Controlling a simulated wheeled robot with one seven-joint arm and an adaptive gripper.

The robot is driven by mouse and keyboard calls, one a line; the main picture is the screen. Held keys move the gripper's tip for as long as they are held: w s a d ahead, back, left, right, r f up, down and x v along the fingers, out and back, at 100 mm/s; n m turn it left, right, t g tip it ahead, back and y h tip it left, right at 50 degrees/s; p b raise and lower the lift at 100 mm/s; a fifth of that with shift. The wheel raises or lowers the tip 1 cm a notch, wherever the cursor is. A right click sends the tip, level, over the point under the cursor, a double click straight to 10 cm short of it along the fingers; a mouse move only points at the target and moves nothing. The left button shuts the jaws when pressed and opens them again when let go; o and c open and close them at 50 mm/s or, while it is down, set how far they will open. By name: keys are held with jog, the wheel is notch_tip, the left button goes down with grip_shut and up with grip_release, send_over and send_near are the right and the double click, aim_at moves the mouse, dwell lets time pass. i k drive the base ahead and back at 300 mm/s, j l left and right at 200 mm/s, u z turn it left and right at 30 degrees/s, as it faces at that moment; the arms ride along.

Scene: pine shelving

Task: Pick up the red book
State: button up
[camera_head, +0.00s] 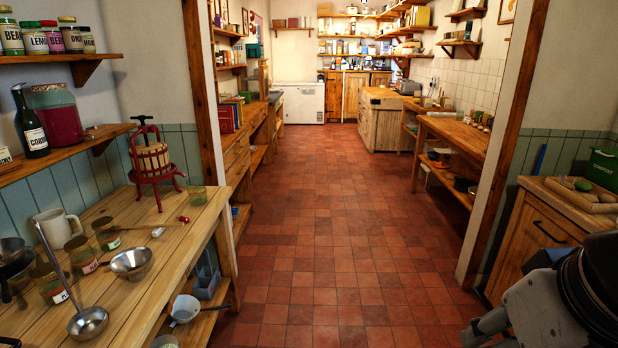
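What looks like a red book (226,119) stands upright among other books on the wooden counter past the doorway, on the left. It is small at this distance, and its title cannot be read. Parts of my arm show at the bottom right corner, cut off by the picture edge. I cannot make out fingertips there, or whether my gripper is open or shut. The arm is far from the books, with the doorway and much floor between.
A pine table (150,270) with jars, a ladle and a red fruit press (153,165) stands at the near left. A wooden cabinet (530,238) stands at the right. The tiled floor (330,230) is clear through the doorway to the white chest (300,103) at the back.

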aim_at(226, 115)
jog(key=i, duration=0.95)
jog(key=i+u, duration=0.15)
jog(key=i, duration=0.8)
jog(key=i+j+u, duration=0.2)
jog(key=i, duration=0.35)
jog(key=i+l+u, duration=0.1)
jog(key=i+u, duration=0.15)
jog(key=i, duration=0.35)
jog(key=i+l+u, duration=0.2)
jog(key=i, duration=0.35)
jog(key=i+l+u, duration=0.2)
jog(key=i, duration=0.4)
jog(key=u, duration=0.45)
jog(key=i+l+u, duration=0.25)
jog(key=l+u, duration=0.55)
jog(key=l, duration=0.2)
jog(key=i+l+u, duration=0.15)
jog(key=l, duration=1.1)
jog(key=l+u, duration=0.1)
jog(key=l, duration=1.15)
